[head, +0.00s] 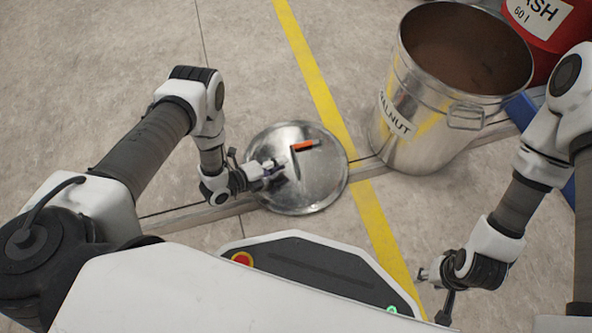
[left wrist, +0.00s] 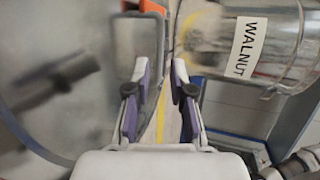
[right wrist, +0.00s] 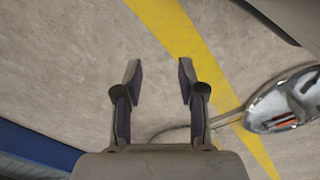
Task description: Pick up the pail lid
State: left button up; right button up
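The pail lid (head: 325,178) is a round, shiny metal disc with an orange-and-black handle (head: 305,146). It sits left of the pail in the head view, and I cannot tell what supports it. My left gripper (head: 284,172) is in front of the lid's face, just below and left of the handle. In the left wrist view its fingers (left wrist: 160,75) are apart and empty, with the lid (left wrist: 60,110) on the left and the orange handle (left wrist: 145,7) at the top. My right gripper (right wrist: 158,75) is open and empty above bare floor. The lid (right wrist: 268,112) shows at the right there.
A metal pail (head: 420,125) labelled WALNUT, with brown contents, stands right of the lid. A red ASH container (head: 560,45) is behind it. A yellow floor stripe (head: 312,78) passes between lid and pail. The floor at upper left is clear.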

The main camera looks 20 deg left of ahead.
aim_at(295, 157)
pick_arm(q)
jog(key=b+x, duration=0.1)
jog(key=x, duration=0.1)
jog(key=b+x, duration=0.4)
jog(key=shift+s+d+f, duration=0.1)
jog(key=shift+f, duration=0.3)
jog(key=shift+r, duration=0.25)
grip_shut()
jog(key=shift+r+p, duration=0.1)
jog(key=shift+p, duration=0.2)
